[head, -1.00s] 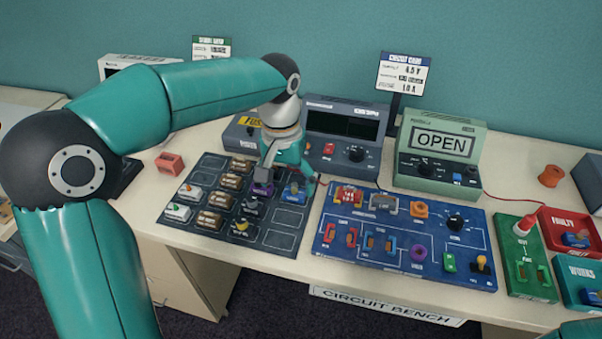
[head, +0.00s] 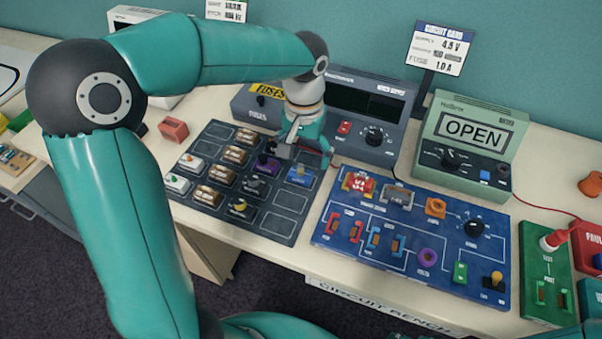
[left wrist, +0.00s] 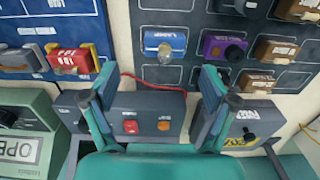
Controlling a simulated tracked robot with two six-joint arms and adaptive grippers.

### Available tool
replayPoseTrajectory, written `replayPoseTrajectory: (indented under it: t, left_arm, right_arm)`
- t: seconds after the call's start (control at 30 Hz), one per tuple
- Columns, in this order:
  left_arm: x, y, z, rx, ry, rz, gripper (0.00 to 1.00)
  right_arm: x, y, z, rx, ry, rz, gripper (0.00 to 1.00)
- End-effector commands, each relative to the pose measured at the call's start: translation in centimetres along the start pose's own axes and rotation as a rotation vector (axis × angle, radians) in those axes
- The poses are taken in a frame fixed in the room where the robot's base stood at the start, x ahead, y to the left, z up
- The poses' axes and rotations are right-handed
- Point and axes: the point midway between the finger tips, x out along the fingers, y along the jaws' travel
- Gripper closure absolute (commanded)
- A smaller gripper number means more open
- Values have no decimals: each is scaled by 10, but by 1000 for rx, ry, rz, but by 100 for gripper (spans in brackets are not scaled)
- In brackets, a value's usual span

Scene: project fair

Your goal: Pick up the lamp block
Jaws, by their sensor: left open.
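The lamp block (head: 300,176) is a blue block with a clear bulb, in the right column of the dark parts tray (head: 281,228). In the left wrist view the lamp block (left wrist: 166,46) lies in its marked cell, label showing, ahead of the gap between my fingertips. My left gripper (head: 305,150) is open and empty, above the tray's back edge, just behind the lamp block. Its two fingers also show apart in the left wrist view (left wrist: 158,78). They do not appear to touch the block. My right gripper is out of view.
A purple block (left wrist: 222,47) sits in the cell beside the lamp block, with several brown blocks beyond. The blue circuit board (head: 340,262) lies to the right. The grey power supply (head: 397,110) and green OPEN meter (head: 440,185) stand behind.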

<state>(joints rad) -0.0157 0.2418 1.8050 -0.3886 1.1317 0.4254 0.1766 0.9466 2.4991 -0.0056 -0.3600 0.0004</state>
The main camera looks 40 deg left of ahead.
Motion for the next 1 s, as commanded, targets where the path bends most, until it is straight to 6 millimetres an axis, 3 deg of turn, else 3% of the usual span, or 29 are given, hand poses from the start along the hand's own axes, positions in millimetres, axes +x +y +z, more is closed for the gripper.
replayPoseTrajectory:
  t: [0.27,0.6,0.9,1.0]
  left_arm:
    - [19,-2,0,-1,-2,-1,15]
    - [62,-7,-5,-2,-1,-1,15]
    - [66,-7,-6,-2,2,0,15]
    - [66,-7,-6,-2,2,0,31]
  right_arm:
    - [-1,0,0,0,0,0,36]
    - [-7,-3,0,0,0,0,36]
    - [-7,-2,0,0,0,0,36]
    - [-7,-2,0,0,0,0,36]
